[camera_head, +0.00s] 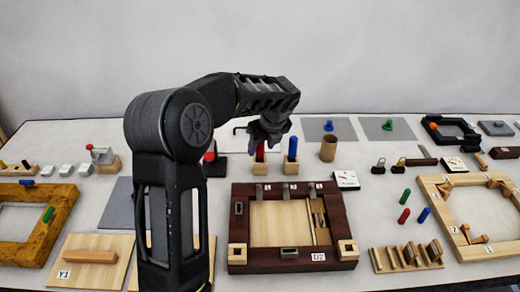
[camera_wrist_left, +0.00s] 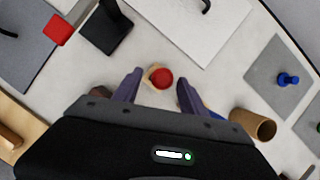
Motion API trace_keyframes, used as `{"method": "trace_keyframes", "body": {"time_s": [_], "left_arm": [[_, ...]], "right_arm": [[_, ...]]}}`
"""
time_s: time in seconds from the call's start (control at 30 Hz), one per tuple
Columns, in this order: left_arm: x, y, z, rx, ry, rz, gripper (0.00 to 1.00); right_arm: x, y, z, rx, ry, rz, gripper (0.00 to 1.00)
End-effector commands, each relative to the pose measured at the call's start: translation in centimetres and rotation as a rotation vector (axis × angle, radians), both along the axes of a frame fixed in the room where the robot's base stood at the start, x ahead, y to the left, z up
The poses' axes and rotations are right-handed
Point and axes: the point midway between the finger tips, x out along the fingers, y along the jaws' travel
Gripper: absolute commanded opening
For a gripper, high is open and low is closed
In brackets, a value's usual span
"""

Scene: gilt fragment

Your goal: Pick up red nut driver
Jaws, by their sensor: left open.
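The red nut driver (camera_head: 260,153) stands upright in a small wooden block behind the dark brown frame in the head view. In the left wrist view its round red top (camera_wrist_left: 161,78) shows between my fingers, with the pale block around it. My left gripper (camera_head: 265,138) points down just above the red nut driver and hides its upper part in the head view. In the left wrist view my left gripper (camera_wrist_left: 160,76) is open, with one finger on each side of the red top and gaps between. My right gripper is not in view.
A blue-handled driver (camera_head: 292,148) stands in its own block just right of the red one. A wooden cup (camera_head: 328,149) is further right. A black stand (camera_head: 215,163) is close on the left. The dark brown frame (camera_head: 238,190) lies in front.

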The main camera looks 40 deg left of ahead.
Motion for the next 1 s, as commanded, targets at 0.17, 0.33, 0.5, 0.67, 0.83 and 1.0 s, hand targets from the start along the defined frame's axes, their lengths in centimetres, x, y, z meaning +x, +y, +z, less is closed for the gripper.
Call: {"method": "trace_keyframes", "body": {"time_s": [0.17, 0.33, 0.5, 0.67, 0.83, 1.0], "left_arm": [[0.3, 0.9, -2.0, 0.0, 0.002, 0.001, 0.5], [0.4, 1.0, -2.4, 0.001, 0.0, 0.0, 0.5], [0.4, 1.0, -2.4, 0.0, 0.0, 0.0, 0.5], [0.4, 1.0, -2.4, 0.0, 0.0, 0.0, 0.5], [0.4, 1.0, -2.4, 0.0, 0.0, 0.0, 0.48], [0.4, 1.0, -2.4, 0.0, 0.0, 0.0, 0.34]], "right_arm": [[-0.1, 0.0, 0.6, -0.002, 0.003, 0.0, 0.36], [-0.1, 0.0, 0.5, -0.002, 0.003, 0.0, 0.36], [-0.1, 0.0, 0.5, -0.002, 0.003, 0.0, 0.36], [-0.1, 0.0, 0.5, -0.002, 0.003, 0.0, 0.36], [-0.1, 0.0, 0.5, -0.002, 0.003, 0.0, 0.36], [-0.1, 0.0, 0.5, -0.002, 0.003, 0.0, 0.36]]}}
